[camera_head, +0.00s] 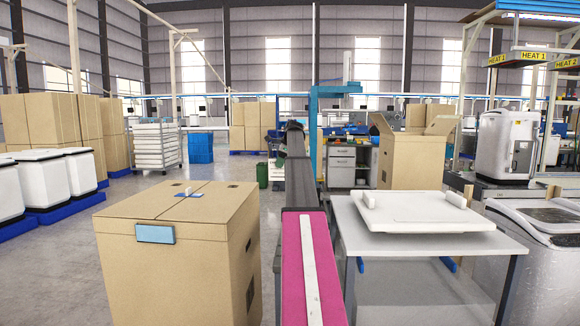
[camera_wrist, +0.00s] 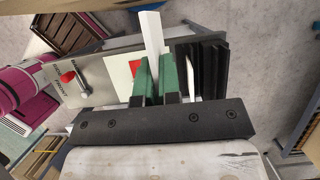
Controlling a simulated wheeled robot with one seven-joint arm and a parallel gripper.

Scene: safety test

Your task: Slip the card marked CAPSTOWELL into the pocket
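My gripper (camera_wrist: 155,70) shows in the wrist view as two green fingers, close together, on a dark bar. A white strip (camera_wrist: 150,32) shows at and beyond the narrow gap between them. I cannot tell if it is held or lies behind. No CAPSTOWELL lettering is readable, so I cannot pick out the card. In the head view a pale blue rectangular piece (camera_head: 155,234) sits on the upper front of a brown carton (camera_head: 178,275). I cannot tell if it is the pocket. My gripper is hidden in the head view.
A table (camera_head: 436,244) at the right holds a white tray-like thing (camera_head: 412,216) with small upright white pieces. A small blue item (camera_head: 189,194) lies on the carton's top. White bins (camera_head: 38,180) stand at the left. Grey floor (camera_head: 65,265) is clear between bins and carton.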

